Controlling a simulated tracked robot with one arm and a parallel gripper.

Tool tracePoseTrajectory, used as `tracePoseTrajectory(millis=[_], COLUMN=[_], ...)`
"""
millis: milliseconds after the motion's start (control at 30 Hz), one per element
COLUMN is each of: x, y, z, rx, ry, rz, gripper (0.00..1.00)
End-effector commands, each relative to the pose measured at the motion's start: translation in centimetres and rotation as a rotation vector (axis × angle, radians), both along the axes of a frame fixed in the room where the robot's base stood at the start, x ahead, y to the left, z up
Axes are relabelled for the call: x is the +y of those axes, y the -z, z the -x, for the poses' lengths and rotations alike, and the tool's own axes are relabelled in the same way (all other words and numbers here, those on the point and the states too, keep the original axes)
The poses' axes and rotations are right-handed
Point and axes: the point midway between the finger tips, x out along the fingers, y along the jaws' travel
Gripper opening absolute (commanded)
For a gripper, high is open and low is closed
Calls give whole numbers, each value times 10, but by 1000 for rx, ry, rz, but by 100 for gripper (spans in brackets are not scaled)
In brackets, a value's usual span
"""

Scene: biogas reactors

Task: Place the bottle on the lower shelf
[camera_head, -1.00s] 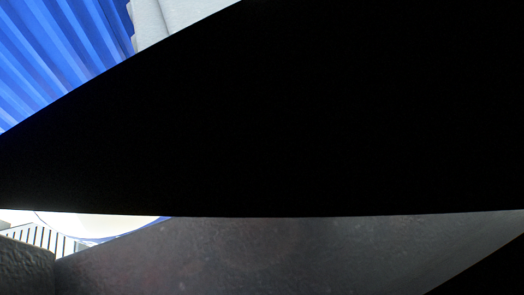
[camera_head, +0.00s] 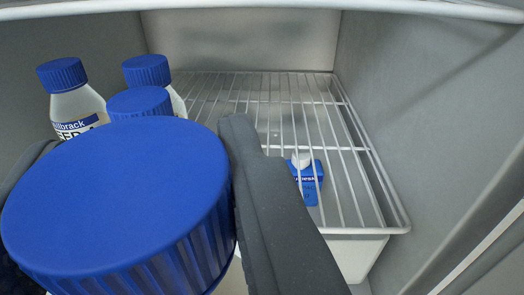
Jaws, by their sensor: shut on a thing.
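A bottle with a large ribbed blue cap (camera_head: 115,200) fills the lower left of the view, close to the camera. My gripper (camera_head: 138,142) is shut on it, with one dark finger on each side. The cap hides most of the bottle body. A white wire shelf (camera_head: 350,148) lies beyond and to the right inside a grey-walled cabinet. I cannot tell whether the held bottle touches the shelf, or whether this is the lower shelf.
Three blue-capped bottles, one in front (camera_head: 140,101), stand at the back left. The shelf's right part looks bare. Beneath its wires are a small blue-and-white container (camera_head: 309,185) and a white bin (camera_head: 355,257). Grey walls close in the back and right (camera_head: 430,110).

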Motion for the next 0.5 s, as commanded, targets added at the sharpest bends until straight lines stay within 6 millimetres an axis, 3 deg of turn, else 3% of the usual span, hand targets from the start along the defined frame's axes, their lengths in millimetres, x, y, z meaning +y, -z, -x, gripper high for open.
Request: tracePoseTrajectory(millis=[500], x=[-19], y=[12], z=[-111], rx=[-7], ry=[10], rz=[5], gripper=[0])
